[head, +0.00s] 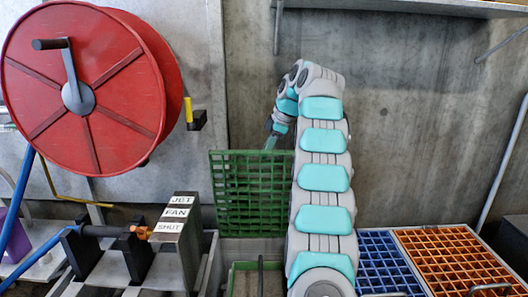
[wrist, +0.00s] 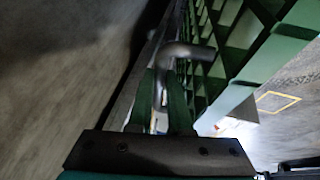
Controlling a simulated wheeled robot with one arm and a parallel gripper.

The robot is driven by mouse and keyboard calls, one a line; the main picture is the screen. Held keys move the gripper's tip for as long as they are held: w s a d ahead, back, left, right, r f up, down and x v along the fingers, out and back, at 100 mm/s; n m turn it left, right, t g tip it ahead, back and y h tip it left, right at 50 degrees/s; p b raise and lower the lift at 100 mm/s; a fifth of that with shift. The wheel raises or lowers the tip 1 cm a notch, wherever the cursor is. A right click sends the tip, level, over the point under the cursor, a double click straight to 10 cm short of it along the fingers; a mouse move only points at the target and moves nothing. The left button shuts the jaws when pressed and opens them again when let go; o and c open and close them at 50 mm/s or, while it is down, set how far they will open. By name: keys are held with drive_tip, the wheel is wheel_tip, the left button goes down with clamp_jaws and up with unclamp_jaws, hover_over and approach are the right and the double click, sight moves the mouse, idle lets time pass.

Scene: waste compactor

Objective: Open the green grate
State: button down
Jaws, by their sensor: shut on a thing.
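The green grate (head: 240,195) stands upright, swung up above a green-rimmed opening (head: 240,266) in the head view. In the wrist view its lattice (wrist: 235,45) runs along the upper right. My gripper (head: 270,143) is at the grate's upper right edge in the head view, its fingertips partly hidden behind the grate. In the wrist view my gripper (wrist: 163,80) is shut on the grate's bent grey metal handle (wrist: 188,51). My arm hides the grate's right edge.
A blue grate (head: 385,262) and an orange grate (head: 455,262) lie flat on the right. A large red reel (head: 100,120) with a crank is at upper left. A box labelled JET, FAN, SHUT (head: 176,218) stands left of the grate. A concrete wall (head: 410,120) is behind.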

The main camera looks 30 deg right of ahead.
drive_tip(key=shift+w+r, duration=0.15)
drive_tip(key=shift+w, duration=0.1)
drive_tip(key=c, duration=1.1)
unclamp_jaws()
drive_tip(key=shift+a, duration=0.15)
drive_tip(key=shift+o, duration=1.3)
